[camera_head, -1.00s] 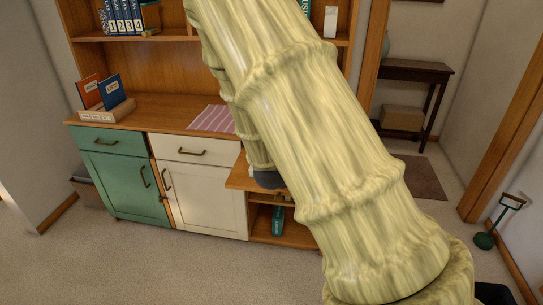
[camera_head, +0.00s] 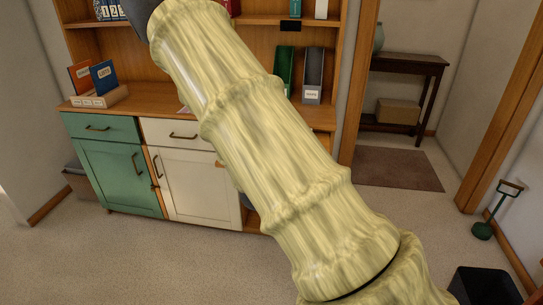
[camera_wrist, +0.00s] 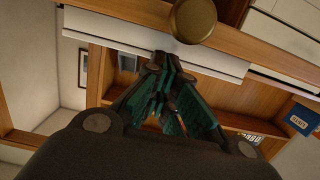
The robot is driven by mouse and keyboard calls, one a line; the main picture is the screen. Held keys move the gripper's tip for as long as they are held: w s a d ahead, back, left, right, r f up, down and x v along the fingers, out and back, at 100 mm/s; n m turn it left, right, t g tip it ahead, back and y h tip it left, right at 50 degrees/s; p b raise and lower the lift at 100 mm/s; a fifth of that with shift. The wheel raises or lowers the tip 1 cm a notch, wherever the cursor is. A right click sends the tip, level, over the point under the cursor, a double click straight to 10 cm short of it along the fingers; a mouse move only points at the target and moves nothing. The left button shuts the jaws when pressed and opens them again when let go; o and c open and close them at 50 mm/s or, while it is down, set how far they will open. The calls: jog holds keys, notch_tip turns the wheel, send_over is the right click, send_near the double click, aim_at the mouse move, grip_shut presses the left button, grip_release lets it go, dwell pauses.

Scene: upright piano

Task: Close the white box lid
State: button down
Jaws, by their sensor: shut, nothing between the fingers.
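My gripper (camera_wrist: 165,75) shows in the wrist view with its dark green fingers drawn together, shut and empty. It points toward a wooden shelf unit. A long white panel (camera_wrist: 205,62) runs under a wooden edge just beyond the fingertips. I cannot tell whether it belongs to the white box or its lid, and no white box shows clearly in either view. In the head view my arm crosses the cabinet diagonally, its far end reaches the top left, and the gripper is out of frame.
The wooden cabinet has a green door (camera_head: 120,175) and a white door (camera_head: 197,182). Books (camera_head: 100,80) stand on its counter. A green binder (camera_head: 285,68) and a grey holder (camera_head: 312,75) stand behind my arm. A black bin (camera_head: 485,287) is at lower right. Carpet at lower left is clear.

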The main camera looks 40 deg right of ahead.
jog(key=shift+f, duration=0.2)
jog(key=shift+r, duration=0.1)
dwell(0.4)
notch_tip(320, 180, up, 4)
jog(key=p, duration=0.2)
jog(key=shift+s+a+p, duration=0.1)
jog(key=shift+a+p, duration=0.05)
jog(key=shift+p, duration=0.2)
jog(key=shift+s+a+f, duration=0.2)
jog(key=s+a+f+b, duration=0.1)
jog(key=s+a+f, duration=0.3)
jog(key=s+a, duration=0.1)
jog(key=shift+s+a+f, duration=0.2)
jog(key=shift+s+a, duration=0.05)
jog(key=shift+a, duration=0.45)
jog(key=shift+f, duration=0.1)
